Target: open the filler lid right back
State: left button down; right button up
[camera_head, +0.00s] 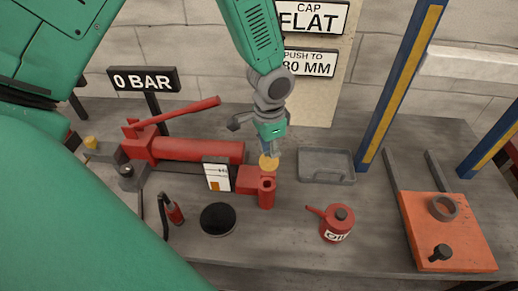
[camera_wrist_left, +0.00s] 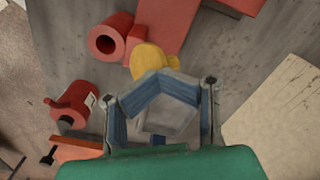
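The yellow filler lid (camera_head: 268,163) stands raised at the back of the red filler block (camera_head: 267,188). In the left wrist view the lid (camera_wrist_left: 148,58) is just beyond my left gripper's fingertips, beside the red filler neck (camera_wrist_left: 106,40). My left gripper (camera_head: 268,150) points down from above, right at the lid's upper edge. Its blue fingers (camera_wrist_left: 162,82) are bent inward and meet at the tips, with the lid outside them. Whether they touch it I cannot tell. My right gripper is not in view.
A red pump cylinder (camera_head: 200,150) with a lever lies left of the block. A white card (camera_head: 217,177), a black disc (camera_head: 218,219), a red oil can (camera_head: 337,223) and a grey tray (camera_head: 326,165) are close by. A blue post (camera_head: 400,85) rises at the right.

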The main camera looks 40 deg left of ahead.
pick_arm(q)
jog(key=shift+s+f, duration=0.1)
jog(key=shift+f, duration=0.1)
jog(key=shift+d+r+p, duration=0.15)
jog(key=shift+r+p, duration=0.55)
jog(key=r+p, duration=0.3)
jog(key=shift+d+r, duration=0.25)
jog(key=shift+r, duration=0.1)
jog(key=r+p, duration=0.3)
jog(key=shift+a+r+p, duration=0.15)
jog(key=shift+a+p, duration=0.05)
jog(key=shift+p, duration=0.15)
jog(key=shift+d, duration=0.1)
